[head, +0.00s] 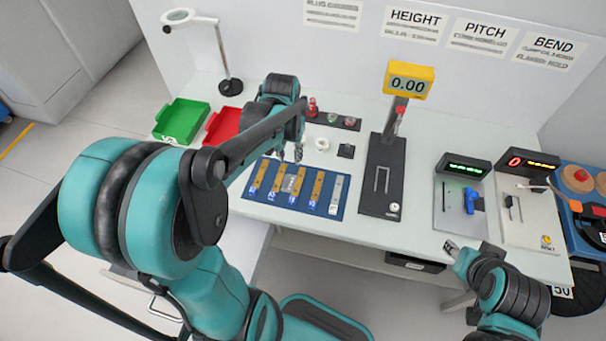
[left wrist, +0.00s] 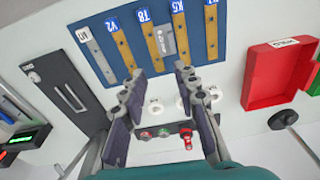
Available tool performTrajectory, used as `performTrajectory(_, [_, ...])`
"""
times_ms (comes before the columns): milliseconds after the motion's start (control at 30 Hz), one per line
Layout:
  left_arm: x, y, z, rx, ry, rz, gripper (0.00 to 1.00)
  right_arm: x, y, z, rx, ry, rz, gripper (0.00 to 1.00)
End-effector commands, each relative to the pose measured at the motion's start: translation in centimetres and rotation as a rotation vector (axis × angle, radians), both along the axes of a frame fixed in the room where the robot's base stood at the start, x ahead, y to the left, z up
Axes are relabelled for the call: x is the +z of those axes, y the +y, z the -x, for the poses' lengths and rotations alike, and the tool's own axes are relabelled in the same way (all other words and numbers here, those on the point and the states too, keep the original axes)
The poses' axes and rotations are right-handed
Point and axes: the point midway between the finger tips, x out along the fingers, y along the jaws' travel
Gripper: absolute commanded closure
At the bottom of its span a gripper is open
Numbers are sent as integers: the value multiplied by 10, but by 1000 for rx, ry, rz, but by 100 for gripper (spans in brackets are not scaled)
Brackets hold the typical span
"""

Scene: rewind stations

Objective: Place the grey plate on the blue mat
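The blue mat (head: 274,204) lies on the table and also shows in the left wrist view (left wrist: 204,50). Several gold labelled strips lie on it. A longer grey strip (head: 338,194) lies at the mat's right end. My left gripper (head: 290,153) is above the mat's far edge; in the left wrist view (left wrist: 158,73) its fingers are apart and empty. My right gripper (head: 452,247) is at the table's front edge, its opening unclear.
Green (head: 181,121) and red (head: 223,124) trays stand left of the mat. A white ring (head: 322,144) and small black block (head: 345,151) lie behind it. A height gauge (head: 383,180) stands to its right, with two further stations beyond. A lamp (head: 230,86) stands behind.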

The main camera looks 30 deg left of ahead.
Motion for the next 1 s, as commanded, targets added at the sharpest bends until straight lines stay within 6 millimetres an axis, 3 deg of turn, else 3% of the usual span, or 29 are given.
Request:
performTrajectory(200, [42,-58,39,-86,-206,-39,70,0,0,0,0,0,0,60])
performTrajectory(433, [57,-100,76,-160,-409,-48,70,0,0,0,0,0,0,60])
performTrajectory(633, [57,-116,90,-190,-501,-44,70,0,0,0,0,0,0,60])
performTrajectory(1000, [56,-118,92,-193,-514,-43,70,-1,0,0,0,0,0,60])
